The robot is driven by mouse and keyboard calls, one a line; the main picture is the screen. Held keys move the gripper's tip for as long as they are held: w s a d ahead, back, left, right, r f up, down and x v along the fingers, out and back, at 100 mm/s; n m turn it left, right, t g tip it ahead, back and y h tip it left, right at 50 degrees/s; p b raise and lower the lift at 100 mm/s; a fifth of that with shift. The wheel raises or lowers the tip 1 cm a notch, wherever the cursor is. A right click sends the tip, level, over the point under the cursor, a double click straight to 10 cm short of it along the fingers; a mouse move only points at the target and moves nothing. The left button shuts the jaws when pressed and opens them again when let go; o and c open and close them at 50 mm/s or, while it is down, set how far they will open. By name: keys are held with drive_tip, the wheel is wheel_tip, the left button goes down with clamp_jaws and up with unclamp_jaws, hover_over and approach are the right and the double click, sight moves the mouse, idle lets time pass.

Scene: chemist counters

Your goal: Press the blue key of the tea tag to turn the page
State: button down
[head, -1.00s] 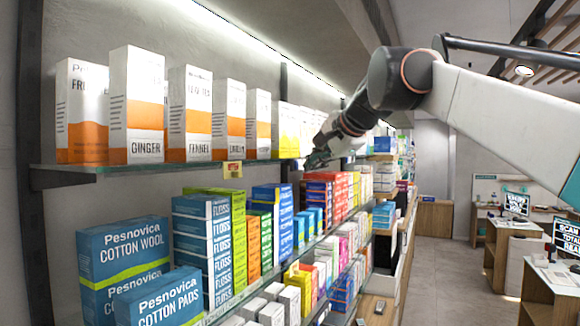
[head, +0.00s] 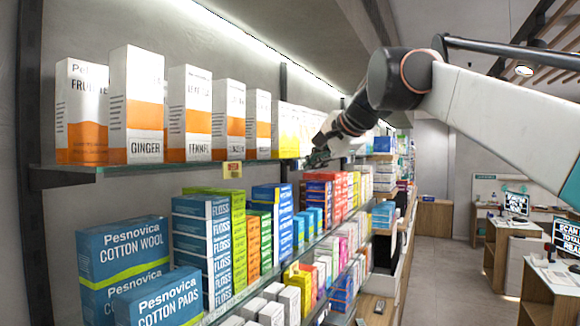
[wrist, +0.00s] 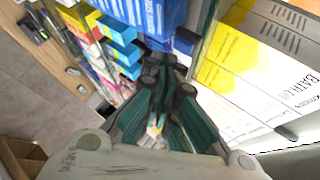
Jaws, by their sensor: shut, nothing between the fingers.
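A small yellow and red tag (head: 233,170) hangs on the front edge of the upper glass shelf (head: 130,170), below the white and orange tea boxes (head: 189,112). It is too small to read, and I cannot make out a blue key on it. My gripper (head: 318,159) is shut and empty. In the head view it is to the right of the tag, near the shelf edge and apart from the tag. In the wrist view my gripper (wrist: 168,88) shows dark teal fingers close together; no tag can be made out there.
Yellow and white boxes (wrist: 245,70) stand close beside my gripper in the wrist view. A lower shelf holds floss boxes (head: 202,245) and cotton wool boxes (head: 122,262). The aisle floor (head: 440,270) at right is open, with counters (head: 515,245) beyond.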

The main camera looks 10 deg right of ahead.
drive_tip(key=shift+w+a, duration=0.1)
drive_tip(key=shift+w+a, duration=0.15)
drive_tip(key=shift+a, duration=0.1)
drive_tip(key=shift+w+a+p, duration=0.3)
drive_tip(key=shift+a+p, duration=0.05)
drive_tip(key=shift+p, duration=0.1)
idle(0.9)
drive_tip(key=shift+s+d, duration=0.55)
drive_tip(key=shift+d, duration=0.15)
drive_tip(key=shift+s+d, duration=0.75)
drive_tip(key=shift+d, duration=0.25)
drive_tip(key=shift+s+d, duration=0.75)
drive_tip(key=shift+d, duration=0.25)
